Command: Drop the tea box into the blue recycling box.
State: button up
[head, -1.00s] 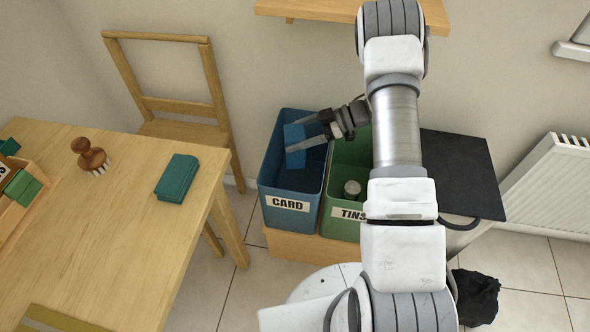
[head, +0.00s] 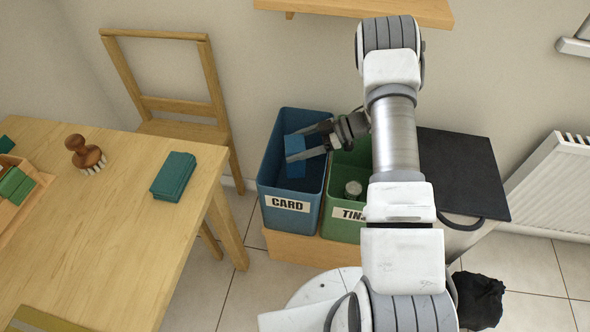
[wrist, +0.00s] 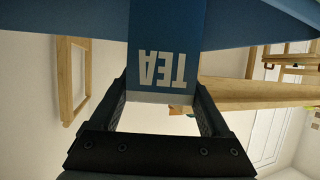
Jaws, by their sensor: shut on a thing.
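The blue tea box (head: 294,147) is held between the fingers of my gripper (head: 305,143), which is shut on it. In the wrist view the word TEA shows upside down on the tea box (wrist: 163,60), between the two fingers. The blue recycling box (head: 287,222) is labelled CARD and stands left of the green box. In the head view the tea box appears over the opening of the blue box, within its rim. How deep it sits is hard to tell.
A green box labelled TINS (head: 343,230) with a tin (head: 353,189) inside stands against the blue box's right side. A dark lidded bin (head: 462,170) is further right. A wooden table (head: 110,240) and chair (head: 185,105) are at left, a wall shelf (head: 340,10) above.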

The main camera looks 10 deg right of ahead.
jog(key=o, duration=1.2)
jog(key=shift+c, duration=0.2)
jog(key=shift+d, duration=0.1)
jog(key=p+v, duration=0.3)
jog(key=v, duration=1.4)
jog(key=shift+r, duration=0.15)
